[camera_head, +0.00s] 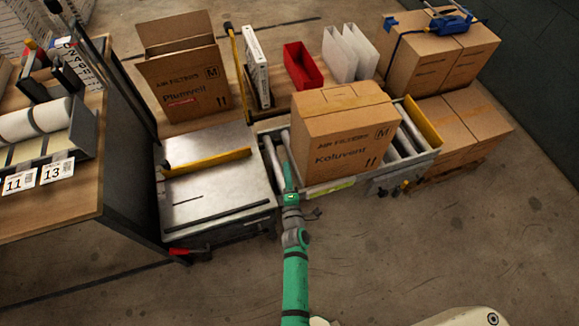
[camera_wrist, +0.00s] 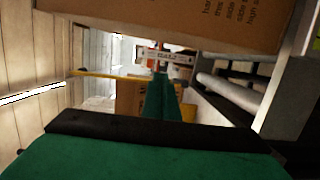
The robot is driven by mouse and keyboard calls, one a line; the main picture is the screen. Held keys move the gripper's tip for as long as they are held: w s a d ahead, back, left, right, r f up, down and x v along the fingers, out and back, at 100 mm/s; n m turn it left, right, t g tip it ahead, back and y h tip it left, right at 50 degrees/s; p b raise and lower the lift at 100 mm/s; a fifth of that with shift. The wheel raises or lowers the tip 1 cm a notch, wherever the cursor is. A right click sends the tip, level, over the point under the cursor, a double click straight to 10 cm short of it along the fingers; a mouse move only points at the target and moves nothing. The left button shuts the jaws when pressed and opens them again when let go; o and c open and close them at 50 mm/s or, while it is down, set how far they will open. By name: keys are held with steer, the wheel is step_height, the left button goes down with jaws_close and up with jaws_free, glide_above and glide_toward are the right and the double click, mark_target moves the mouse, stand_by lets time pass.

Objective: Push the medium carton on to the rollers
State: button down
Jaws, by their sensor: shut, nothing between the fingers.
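A closed brown carton (camera_head: 345,145) marked M and "Koluvent" sits on the roller conveyor (camera_head: 414,130), over its middle. Bare rollers show on both sides of it. In the wrist view the carton (camera_wrist: 225,18) fills the top right, with rollers (camera_wrist: 228,95) below it. My gripper (camera_head: 287,172) is shut and empty, beside the carton's lower left edge, over the left rollers. Its fingers (camera_wrist: 162,92) also show in the wrist view. I cannot tell whether they touch the carton. A second carton (camera_head: 188,85), open-topped and also marked M, stands behind the metal table.
A metal table (camera_head: 215,190) with a yellow bar (camera_head: 207,161) adjoins the rollers' left end. A red bin (camera_head: 302,65) and white filters (camera_head: 350,52) stand behind. Stacked cartons (camera_head: 465,125) stand right. The floor in front is clear.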

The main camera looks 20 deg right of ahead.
steer(key=w+d, duration=0.5)
steer(key=w, duration=0.3)
steer(key=shift+d, duration=0.15)
steer(key=shift+w+d, duration=0.1)
stand_by(0.4)
